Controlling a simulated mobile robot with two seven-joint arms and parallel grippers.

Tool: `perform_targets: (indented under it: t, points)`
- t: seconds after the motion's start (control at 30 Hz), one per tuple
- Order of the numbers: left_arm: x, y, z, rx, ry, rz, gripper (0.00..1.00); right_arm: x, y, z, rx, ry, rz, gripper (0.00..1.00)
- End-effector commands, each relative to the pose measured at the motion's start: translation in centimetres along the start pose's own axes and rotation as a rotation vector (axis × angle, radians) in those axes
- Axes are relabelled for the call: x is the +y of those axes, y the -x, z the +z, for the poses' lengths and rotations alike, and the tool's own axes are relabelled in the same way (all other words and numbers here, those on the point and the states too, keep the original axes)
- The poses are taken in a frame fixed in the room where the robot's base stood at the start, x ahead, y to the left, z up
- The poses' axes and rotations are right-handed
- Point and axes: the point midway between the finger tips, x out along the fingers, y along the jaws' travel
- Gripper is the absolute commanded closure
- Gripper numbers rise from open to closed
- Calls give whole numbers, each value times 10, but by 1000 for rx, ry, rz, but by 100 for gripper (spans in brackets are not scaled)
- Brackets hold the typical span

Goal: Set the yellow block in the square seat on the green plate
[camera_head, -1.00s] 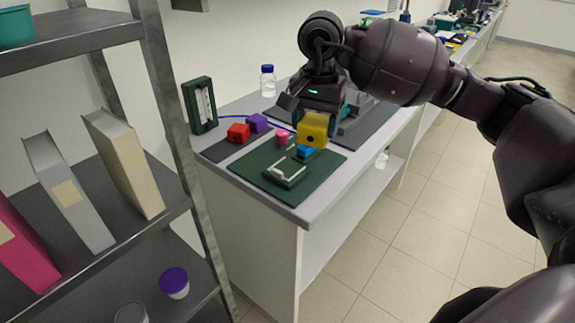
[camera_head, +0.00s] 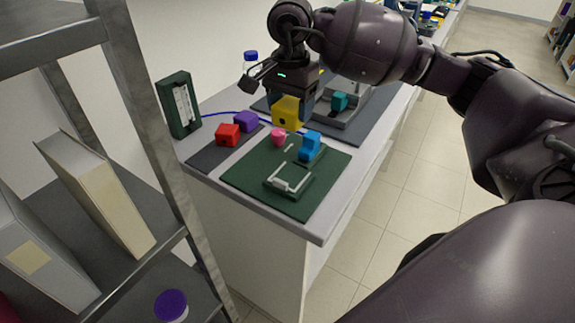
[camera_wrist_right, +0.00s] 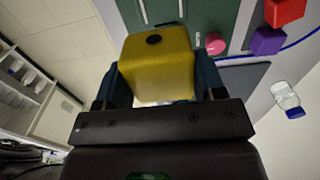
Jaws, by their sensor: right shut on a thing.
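The yellow block (camera_head: 286,111) has a dark round hole in its face. My right gripper (camera_head: 290,104) is shut on it and holds it above the bench, behind the green plate (camera_head: 239,172). In the right wrist view the block (camera_wrist_right: 158,64) sits between the two fingers (camera_wrist_right: 160,85). The square seat (camera_head: 289,181), with a pale raised edge, is at the front of the green plate and is empty. A blue block (camera_head: 311,145) and a pink piece (camera_head: 279,137) stand on the plate behind the seat. My left gripper is not in view.
A red block (camera_head: 228,135) and a purple block (camera_head: 245,121) lie left of the plate on a dark mat (camera_head: 208,158). A green framed gauge (camera_head: 179,104) stands at the back left. A metal shelf (camera_head: 160,120) rises in the left foreground. A teal block (camera_head: 339,101) sits behind right.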

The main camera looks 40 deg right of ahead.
Motion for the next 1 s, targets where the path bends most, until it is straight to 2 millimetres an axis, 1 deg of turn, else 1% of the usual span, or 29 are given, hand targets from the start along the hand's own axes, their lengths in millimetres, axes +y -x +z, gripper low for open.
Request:
perform_targets:
  t: [0.03,0.1,0.4,0.53,0.77,0.83,1.0]
  points:
    - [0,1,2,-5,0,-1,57,0,-13,0,-4,-1,3,70]
    - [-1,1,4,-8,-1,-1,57,0,-28,1,-4,0,3,70]
    - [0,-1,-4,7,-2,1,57,0,-91,0,-4,0,1,70]
    - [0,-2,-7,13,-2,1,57,0,-109,0,-1,0,1,70]
    - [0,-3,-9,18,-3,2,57,0,-122,0,-1,1,-1,70]
    - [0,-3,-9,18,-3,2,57,0,-128,0,-1,0,1,70]
    - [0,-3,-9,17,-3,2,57,0,-152,1,-3,-1,1,70]
